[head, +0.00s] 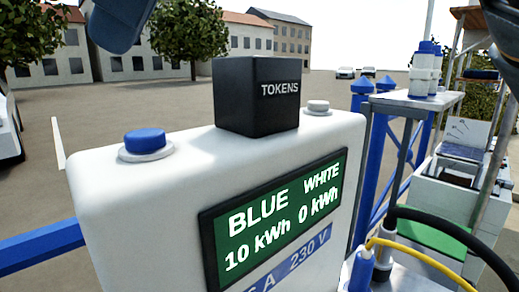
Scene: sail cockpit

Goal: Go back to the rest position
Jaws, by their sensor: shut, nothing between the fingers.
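No fingertips of my gripper show in the head view. A dark blue-grey rounded part at the top left edge and a black part at the top right corner are cut off by the frame; I cannot tell whether either belongs to my arm. A white power pedestal (180,190) fills the middle. Its green display (275,220) reads BLUE 10 kWh and WHITE 0 kWh. A blue button (145,140) sits on its top left, and a small white button (318,106) on its top right. A black TOKENS box (257,95) stands between them.
A blue rail (38,247) runs in from the left. Blue and yellow plugs and cables (415,258) are at the lower right. Blue posts, a table with blue-and-white containers (425,70) and a white cabinet (440,210) stand at the right. Open paving lies behind.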

